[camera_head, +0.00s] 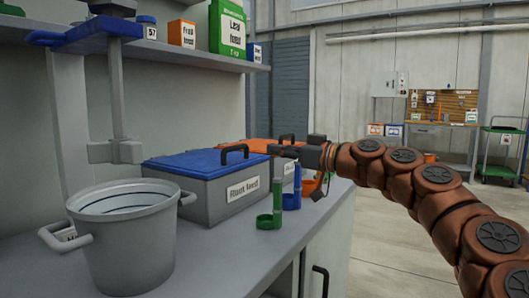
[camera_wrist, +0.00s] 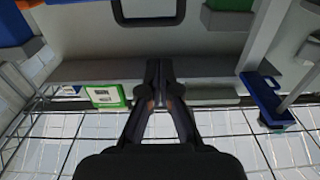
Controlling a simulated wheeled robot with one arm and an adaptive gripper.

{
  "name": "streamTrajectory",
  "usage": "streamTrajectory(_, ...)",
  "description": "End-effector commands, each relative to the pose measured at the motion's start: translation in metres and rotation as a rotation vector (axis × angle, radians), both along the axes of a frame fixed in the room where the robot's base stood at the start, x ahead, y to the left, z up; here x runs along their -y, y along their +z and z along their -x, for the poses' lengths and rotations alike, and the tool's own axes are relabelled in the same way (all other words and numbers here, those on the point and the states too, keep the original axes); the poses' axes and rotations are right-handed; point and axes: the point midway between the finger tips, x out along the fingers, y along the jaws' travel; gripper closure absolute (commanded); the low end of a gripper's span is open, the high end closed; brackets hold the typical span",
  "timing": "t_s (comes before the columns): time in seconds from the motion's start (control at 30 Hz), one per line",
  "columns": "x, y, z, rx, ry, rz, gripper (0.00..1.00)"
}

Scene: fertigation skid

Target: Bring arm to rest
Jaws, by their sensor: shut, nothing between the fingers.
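My brown, jointed arm comes in from the right in the head view and reaches left over the counter. My gripper (camera_head: 285,150) is at its end, in front of the orange-lidded box (camera_head: 257,145) and just right of the blue-lidded box's handle. I cannot tell whether it touches either box. In the wrist view, the two dark fingers of my gripper (camera_wrist: 159,68) are together at the tips with nothing held.
A grey pot (camera_head: 125,245), a blue-lidded box (camera_head: 215,180), and green (camera_head: 268,220) and blue (camera_head: 297,185) holders stand on the counter. A shelf (camera_head: 160,50) with packages hangs above. Open floor (camera_head: 400,245) lies right of the counter. A green cart (camera_head: 500,150) stands far right.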

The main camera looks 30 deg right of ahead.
Motion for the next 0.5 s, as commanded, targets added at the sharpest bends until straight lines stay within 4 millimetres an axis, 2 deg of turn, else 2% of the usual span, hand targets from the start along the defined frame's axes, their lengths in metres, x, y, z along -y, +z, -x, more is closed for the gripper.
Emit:
streamTrajectory(0.33,0.001,0.005,0.008,-0.002,0.004,0.001,1.0)
streamTrajectory(0.43,-0.018,0.02,0.012,-0.021,0.033,0.016,1.0)
streamTrajectory(0.5,-0.041,0.034,0.018,-0.049,0.067,0.033,1.0)
